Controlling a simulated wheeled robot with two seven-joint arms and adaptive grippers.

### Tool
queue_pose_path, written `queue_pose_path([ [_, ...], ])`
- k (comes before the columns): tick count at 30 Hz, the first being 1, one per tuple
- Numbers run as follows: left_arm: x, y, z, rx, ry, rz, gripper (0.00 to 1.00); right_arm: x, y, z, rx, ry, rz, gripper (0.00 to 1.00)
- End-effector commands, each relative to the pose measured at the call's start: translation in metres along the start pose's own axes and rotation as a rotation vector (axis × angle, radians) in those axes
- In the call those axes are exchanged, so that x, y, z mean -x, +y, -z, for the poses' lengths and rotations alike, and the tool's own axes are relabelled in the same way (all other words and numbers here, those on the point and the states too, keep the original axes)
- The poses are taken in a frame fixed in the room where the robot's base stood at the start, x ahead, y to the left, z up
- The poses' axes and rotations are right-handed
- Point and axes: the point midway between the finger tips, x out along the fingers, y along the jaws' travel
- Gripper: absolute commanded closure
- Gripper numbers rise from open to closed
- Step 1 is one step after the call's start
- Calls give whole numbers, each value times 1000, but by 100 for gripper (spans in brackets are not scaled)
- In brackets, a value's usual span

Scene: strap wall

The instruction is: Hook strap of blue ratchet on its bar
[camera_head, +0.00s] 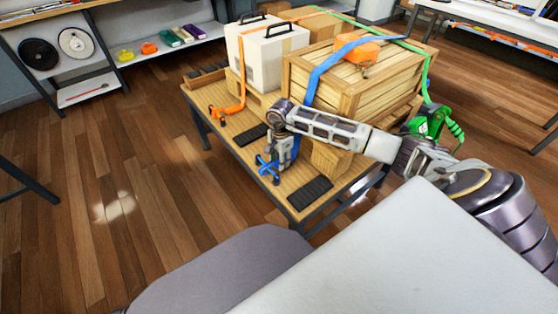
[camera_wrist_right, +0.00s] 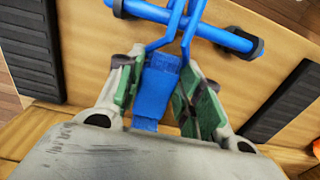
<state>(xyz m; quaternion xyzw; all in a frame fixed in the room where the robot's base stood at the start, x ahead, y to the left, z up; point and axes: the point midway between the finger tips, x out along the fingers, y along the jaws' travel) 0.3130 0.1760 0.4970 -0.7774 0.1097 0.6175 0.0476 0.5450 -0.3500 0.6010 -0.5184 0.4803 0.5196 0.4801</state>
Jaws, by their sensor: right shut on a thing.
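The blue strap (camera_head: 335,60) runs over the wooden crate and down its near side, where my right arm hides its lower part. My right gripper (camera_wrist_right: 160,85) is shut on the blue strap end (camera_wrist_right: 160,80), its green-padded fingers on either side. A blue wire hook (camera_wrist_right: 185,42) extends from the strap end across the blue bar (camera_wrist_right: 225,38) in the wrist view. I cannot tell whether the hook is around the bar or only over it. In the head view the blue bar (camera_head: 268,170) is at the table's near edge, by the gripper (camera_head: 273,162). I cannot make out the blue ratchet. My left gripper is out of view.
The wooden crate (camera_head: 388,78) and a white case (camera_head: 262,58) stand on the table (camera_head: 230,135). An orange strap (camera_head: 241,85) and a green ratchet (camera_head: 428,122) are nearby. Black ribbed pads (camera_head: 310,194) lie beside the bar. The floor at left is clear.

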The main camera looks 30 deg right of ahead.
Motion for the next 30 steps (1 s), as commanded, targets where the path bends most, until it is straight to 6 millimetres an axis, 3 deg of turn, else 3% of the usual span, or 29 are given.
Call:
queue_pose_path([
  [30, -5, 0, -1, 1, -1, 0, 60, -1, 0, 19, 0, 0, 1, 91],
])
